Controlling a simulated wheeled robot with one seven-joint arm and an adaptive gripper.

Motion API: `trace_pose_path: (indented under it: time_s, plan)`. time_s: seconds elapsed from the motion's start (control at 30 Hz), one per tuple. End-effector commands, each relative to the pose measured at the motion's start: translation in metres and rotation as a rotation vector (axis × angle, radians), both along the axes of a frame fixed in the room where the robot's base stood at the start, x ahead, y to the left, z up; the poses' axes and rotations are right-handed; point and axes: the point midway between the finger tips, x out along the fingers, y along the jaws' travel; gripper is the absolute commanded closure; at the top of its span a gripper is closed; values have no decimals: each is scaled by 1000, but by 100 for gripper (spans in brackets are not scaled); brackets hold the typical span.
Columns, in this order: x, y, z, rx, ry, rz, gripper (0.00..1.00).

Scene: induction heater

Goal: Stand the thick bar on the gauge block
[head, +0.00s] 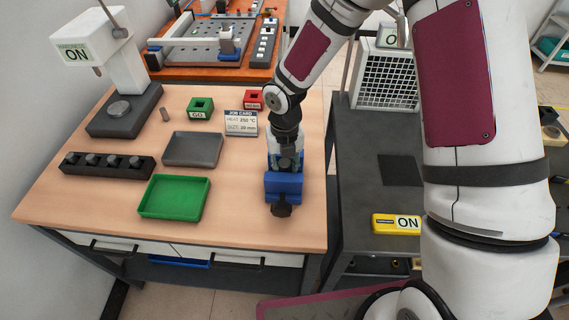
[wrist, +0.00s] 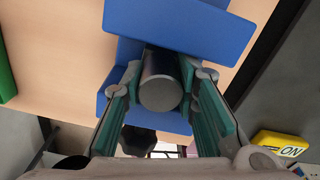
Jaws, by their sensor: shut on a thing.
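The thick bar (wrist: 162,82) is a grey metal cylinder, seen nearly end-on in the wrist view. My gripper (wrist: 163,98) is shut on it, with a teal-padded finger on each side. In the head view my gripper (head: 287,155) points down at the blue vise (head: 284,187) near the bench's right edge. The vise's blue parts (wrist: 180,25) lie behind the bar in the wrist view; I cannot tell whether the bar touches them. A green block marked GO (head: 200,107) and a red block (head: 249,99) stand farther back; I cannot tell which is the gauge block.
A dark rack with several pegs (head: 107,165), a grey tray (head: 193,149), a green tray (head: 174,198) and a small upright bar (head: 165,115) stand left. A job card (head: 241,123) stands behind the vise. A white column machine (head: 120,105) is at back left.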

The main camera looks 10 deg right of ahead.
Motion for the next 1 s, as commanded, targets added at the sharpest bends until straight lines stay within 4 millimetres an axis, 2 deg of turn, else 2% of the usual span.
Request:
trace_pose_path:
  time_s: [0.2, 0.23, 0.3, 0.57, 0.67, 0.77, 1.0]
  plan:
    - [0, 0, 0, 0, -1, 0, 100]
    - [0, 0, 0, 0, -1, 0, 66]
    - [0, 0, 0, 0, -1, 0, 50]
    - [1, -1, 1, -1, -1, 0, 50]
    - [2, -1, 7, 0, -4, -1, 50]
    - [3, -1, 20, 1, -7, -1, 50]
    - [2, 0, 69, 2, -9, -2, 50]
